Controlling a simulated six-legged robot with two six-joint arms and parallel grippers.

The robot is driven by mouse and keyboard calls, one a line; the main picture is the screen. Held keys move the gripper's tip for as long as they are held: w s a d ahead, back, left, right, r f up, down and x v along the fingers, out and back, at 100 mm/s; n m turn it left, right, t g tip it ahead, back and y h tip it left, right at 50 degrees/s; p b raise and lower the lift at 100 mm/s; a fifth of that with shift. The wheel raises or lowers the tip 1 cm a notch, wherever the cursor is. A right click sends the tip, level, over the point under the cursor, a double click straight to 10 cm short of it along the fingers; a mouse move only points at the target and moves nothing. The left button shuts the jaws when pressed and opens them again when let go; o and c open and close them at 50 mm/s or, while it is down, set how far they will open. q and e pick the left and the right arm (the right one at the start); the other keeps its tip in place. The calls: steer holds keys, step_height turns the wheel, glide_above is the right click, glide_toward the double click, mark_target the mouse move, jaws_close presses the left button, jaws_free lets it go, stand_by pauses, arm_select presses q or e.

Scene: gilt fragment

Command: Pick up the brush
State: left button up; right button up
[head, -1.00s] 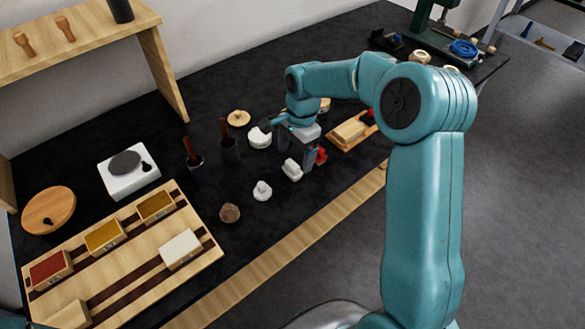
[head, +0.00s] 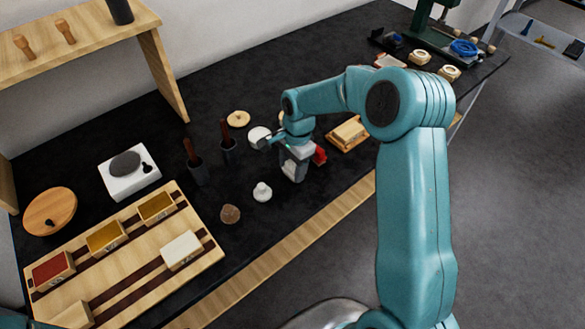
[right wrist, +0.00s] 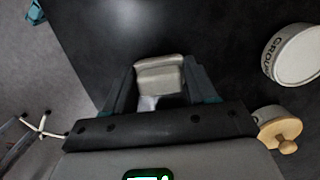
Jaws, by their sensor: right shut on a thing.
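My right gripper (head: 295,172) is low over the black table, near its front edge. In the right wrist view its two dark fingers are shut on a pale, block-shaped thing (right wrist: 158,75). I cannot tell from its look whether this is the brush; the fingers hide its sides. Two upright dark-brown handles, one at left (head: 190,150) and one at right (head: 225,130), stand in dark cups farther left, apart from the gripper; what is inside the cups is hidden. My left gripper is not in view.
A small white knobbed piece (head: 262,192) and a brown lump (head: 230,214) lie left of the gripper. A red thing (head: 319,155) is close on its right, beside a wooden tray (head: 340,145). A round container marked "GROU" (right wrist: 292,55) is near. A striped wooden board (head: 150,262) lies front left.

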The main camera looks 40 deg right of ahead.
mark_target(292, 164)
steer(key=shift+w, duration=0.15)
steer(key=shift+r, duration=0.2)
step_height(292, 164, up, 20)
steer(key=shift+f+b, duration=0.2)
steer(key=shift+b, duration=0.1)
steer(key=o, duration=0.4)
steer(key=c, duration=0.3)
